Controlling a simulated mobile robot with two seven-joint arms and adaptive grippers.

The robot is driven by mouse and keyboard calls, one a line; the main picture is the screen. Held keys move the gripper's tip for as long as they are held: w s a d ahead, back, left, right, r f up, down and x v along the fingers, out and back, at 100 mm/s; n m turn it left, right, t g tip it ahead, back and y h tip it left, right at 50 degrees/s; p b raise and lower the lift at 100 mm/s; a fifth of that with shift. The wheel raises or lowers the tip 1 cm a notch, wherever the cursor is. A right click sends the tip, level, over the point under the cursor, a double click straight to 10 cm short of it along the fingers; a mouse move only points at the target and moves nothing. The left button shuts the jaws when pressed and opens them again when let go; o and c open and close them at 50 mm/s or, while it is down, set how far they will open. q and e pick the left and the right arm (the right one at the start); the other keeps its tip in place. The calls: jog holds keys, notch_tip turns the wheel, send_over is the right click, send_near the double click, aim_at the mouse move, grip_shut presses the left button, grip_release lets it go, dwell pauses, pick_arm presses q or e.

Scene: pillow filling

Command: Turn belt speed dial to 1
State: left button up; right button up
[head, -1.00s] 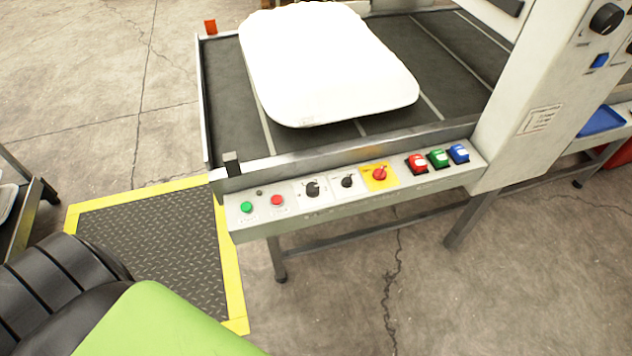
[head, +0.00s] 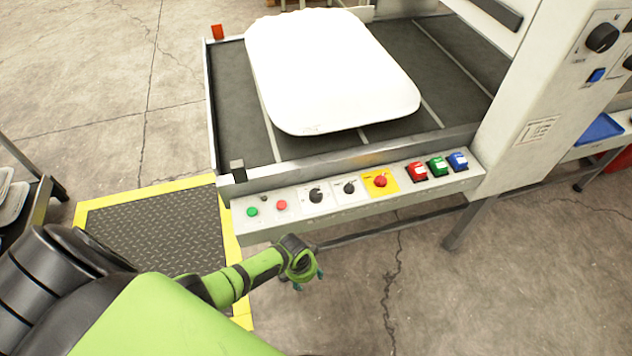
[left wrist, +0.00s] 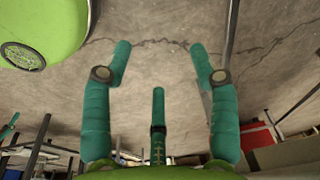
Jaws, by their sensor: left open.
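A sloped control panel (head: 333,211) runs along the conveyor's front edge in the head view. It carries two black dials, a left one (head: 316,195) and a right one (head: 349,187); their labels are too small to read, so I cannot tell which sets belt speed. My left gripper (head: 308,283) is below and in front of the panel, apart from it. In the left wrist view its teal fingers (left wrist: 157,60) are spread with nothing between them. My right gripper is not in view.
A green button (head: 252,212), a red button (head: 282,205), a red knob on a yellow plate (head: 380,181) and several coloured switches share the panel. A white pillow (head: 330,70) lies on the dark belt (head: 232,110). Open floor lies in front of the panel.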

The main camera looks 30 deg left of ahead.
pick_arm(q)
jog(key=w+d+r+m+p, duration=0.1)
jog(key=w+d+r+m, duration=0.1)
jog(key=w+r, duration=0.6)
notch_tip(320, 180, up, 18)
jog(key=m+g+p, duration=0.2)
jog(key=m, duration=0.3)
send_over(316, 193)
jog(key=shift+y, duration=0.3)
jog(key=shift+f, duration=3.35)
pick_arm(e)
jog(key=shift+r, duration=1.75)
pick_arm(q)
jog(key=c, duration=1.2)
